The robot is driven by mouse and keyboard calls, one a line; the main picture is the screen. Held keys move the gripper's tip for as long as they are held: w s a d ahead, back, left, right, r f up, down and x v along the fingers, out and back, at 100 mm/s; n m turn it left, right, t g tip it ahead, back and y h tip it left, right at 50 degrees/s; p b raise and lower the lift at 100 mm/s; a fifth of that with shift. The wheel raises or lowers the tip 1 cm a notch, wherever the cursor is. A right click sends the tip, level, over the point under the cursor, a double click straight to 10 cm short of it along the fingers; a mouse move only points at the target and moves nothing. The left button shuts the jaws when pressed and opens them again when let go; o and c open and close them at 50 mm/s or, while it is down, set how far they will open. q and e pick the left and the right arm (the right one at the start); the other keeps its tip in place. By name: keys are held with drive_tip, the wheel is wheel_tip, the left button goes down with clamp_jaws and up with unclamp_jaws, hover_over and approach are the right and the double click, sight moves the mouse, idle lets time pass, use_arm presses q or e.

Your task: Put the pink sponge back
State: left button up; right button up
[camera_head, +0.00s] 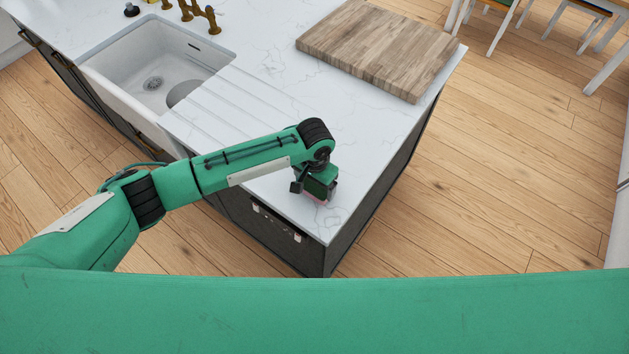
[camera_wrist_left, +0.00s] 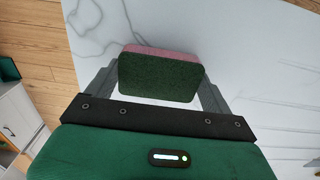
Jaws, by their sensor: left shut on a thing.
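The pink sponge (camera_wrist_left: 160,75) has a dark green scouring side and a pink side. In the left wrist view it sits between the two grey fingers of my left gripper (camera_wrist_left: 158,88), which is shut on it. In the head view my left gripper (camera_head: 318,190) is over the near corner of the white marble counter (camera_head: 270,90). Only a thin pink edge of the sponge (camera_head: 316,198) shows there, under the gripper. I cannot tell whether the sponge touches the counter. My right gripper is not in view.
A white sink (camera_head: 160,75) with grooved drainer lies at the left, with brass taps (camera_head: 200,12) behind it. A wooden cutting board (camera_head: 380,45) lies at the back right. The marble between board and gripper is clear. Chairs (camera_head: 500,20) stand beyond.

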sight(315, 185)
use_arm(q)
drive_tip(key=o, duration=0.6)
drive_tip(key=shift+f, duration=0.1)
drive_tip(key=shift+o, duration=1)
drive_tip(key=shift+r+b, duration=0.3)
drive_tip(key=shift+r, duration=0.2)
wheel_tip(315, 185, up, 11)
drive_tip(key=b, duration=0.3)
drive_tip(key=shift+b, duration=0.35)
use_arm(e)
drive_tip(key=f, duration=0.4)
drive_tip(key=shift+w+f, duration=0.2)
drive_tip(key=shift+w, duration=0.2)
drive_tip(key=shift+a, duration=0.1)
